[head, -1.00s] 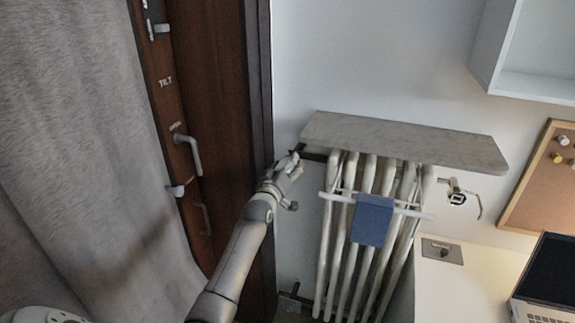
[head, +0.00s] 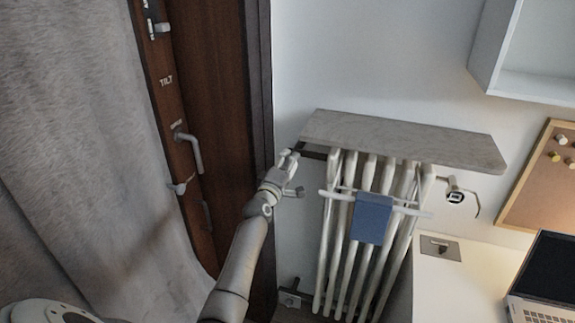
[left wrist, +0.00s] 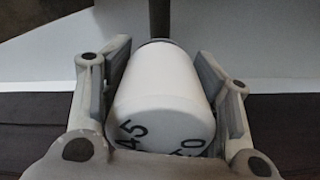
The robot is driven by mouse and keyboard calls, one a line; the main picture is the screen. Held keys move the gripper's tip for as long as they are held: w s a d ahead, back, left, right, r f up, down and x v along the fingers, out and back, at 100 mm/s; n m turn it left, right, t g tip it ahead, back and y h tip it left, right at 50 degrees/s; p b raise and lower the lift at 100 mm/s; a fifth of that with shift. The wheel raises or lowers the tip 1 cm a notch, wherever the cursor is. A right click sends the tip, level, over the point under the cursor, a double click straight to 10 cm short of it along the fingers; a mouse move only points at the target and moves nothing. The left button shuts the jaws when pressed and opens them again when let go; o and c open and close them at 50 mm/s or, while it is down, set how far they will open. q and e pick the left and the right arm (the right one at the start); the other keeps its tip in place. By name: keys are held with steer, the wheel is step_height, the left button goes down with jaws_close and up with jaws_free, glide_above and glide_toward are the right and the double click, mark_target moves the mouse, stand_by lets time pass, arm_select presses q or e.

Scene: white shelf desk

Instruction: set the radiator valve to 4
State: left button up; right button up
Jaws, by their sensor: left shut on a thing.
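The radiator valve knob (left wrist: 160,85) is a white cylinder with dark markings on its end face. In the left wrist view the figures 4 and 5 show at the lower left of its face and a 0 at the lower right. A dark pipe rises behind it. My left gripper (head: 290,157) is at the upper left of the radiator (head: 345,230), under the left end of the stone shelf. In the left wrist view its fingers flank the knob on both sides and are shut on it. In the head view the gripper hides the knob. My right gripper is out of view.
A grey stone shelf (head: 400,138) lies above the radiator. A rail with a blue cloth (head: 371,219) hangs in front. A small device (head: 456,197) is on the right. A dark wooden frame (head: 222,100) and grey curtain (head: 75,140) stand left; a desk with a laptop (head: 545,290) stands right.

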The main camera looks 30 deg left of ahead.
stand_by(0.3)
arm_select(q)
steer(key=o, duration=0.9)
steer(key=shift+s, duration=0.1)
steer(key=v, duration=1.2)
